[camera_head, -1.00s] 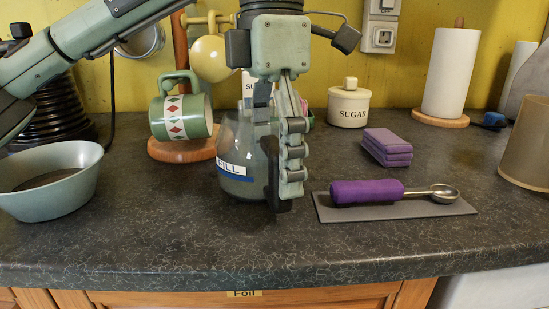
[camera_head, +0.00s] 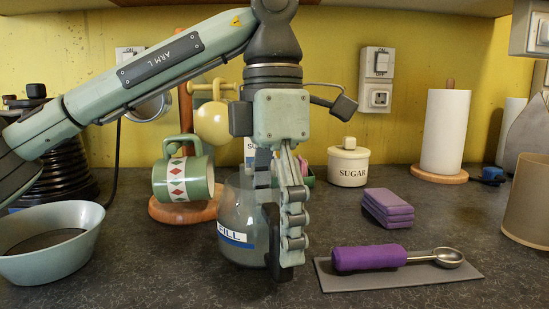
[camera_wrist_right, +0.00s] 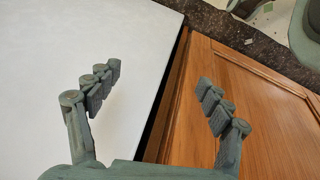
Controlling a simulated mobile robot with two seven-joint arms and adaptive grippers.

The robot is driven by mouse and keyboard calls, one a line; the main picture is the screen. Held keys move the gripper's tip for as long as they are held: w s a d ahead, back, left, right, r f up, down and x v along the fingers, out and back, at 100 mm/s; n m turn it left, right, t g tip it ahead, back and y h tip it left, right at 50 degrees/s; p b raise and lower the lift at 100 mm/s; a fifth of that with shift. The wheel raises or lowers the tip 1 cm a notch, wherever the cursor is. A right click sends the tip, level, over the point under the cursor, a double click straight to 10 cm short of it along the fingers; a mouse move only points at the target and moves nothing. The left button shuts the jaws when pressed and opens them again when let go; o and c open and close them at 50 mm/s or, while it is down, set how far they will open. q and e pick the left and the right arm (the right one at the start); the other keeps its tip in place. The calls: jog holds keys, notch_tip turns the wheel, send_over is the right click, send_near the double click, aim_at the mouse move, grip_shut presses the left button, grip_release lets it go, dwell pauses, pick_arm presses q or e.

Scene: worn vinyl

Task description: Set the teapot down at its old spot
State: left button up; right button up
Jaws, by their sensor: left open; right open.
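The teapot (camera_head: 232,212) is a clear glass pot with a blue-and-white FILL label. It stands upright, apparently on the dark counter, left of centre in the head view. My left gripper (camera_head: 280,255) points down at the pot's right side, its fingers open around or beside the dark handle (camera_head: 272,243). The fingers hide part of the pot, and I cannot tell whether they touch it. My right gripper (camera_wrist_right: 159,76) is open and empty in the right wrist view, above a white surface and a wooden cabinet front.
A mug tree (camera_head: 186,90) with a green mug (camera_head: 182,180) stands close behind the pot. A bowl (camera_head: 45,255) is at left. A sugar jar (camera_head: 347,168), purple sponges (camera_head: 388,209) and a purple-handled scoop (camera_head: 368,257) on a grey mat (camera_head: 420,277) are at right.

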pick_arm(q)
jog(key=shift+r, duration=0.25)
jog(key=shift+r+p, duration=0.25)
jog(key=shift+p, duration=0.1)
jog(key=shift+w+r+p, duration=0.1)
jog(key=shift+r+p, duration=0.35)
jog(key=shift+r, duration=0.1)
jog(key=shift+r+p, duration=0.3)
jog(key=shift+r, duration=0.05)
jog(key=shift+r+p, duration=0.5)
jog(key=shift+r, duration=0.1)
jog(key=shift+w+r+p, duration=0.1)
jog(key=shift+r+p, duration=0.65)
jog(key=shift+r, duration=0.55)
pick_arm(e)
notch_tip(320, 180, down, 13)
jog(key=s, duration=0.1)
jog(key=shift+s+g, duration=0.4)
pick_arm(q)
jog(key=shift+r+p, duration=0.3)
jog(key=shift+p, duration=0.05)
pick_arm(e)
jog(key=shift+w+d+f, duration=0.1)
jog(key=shift+d+f, duration=0.05)
jog(key=shift+d, duration=0.1)
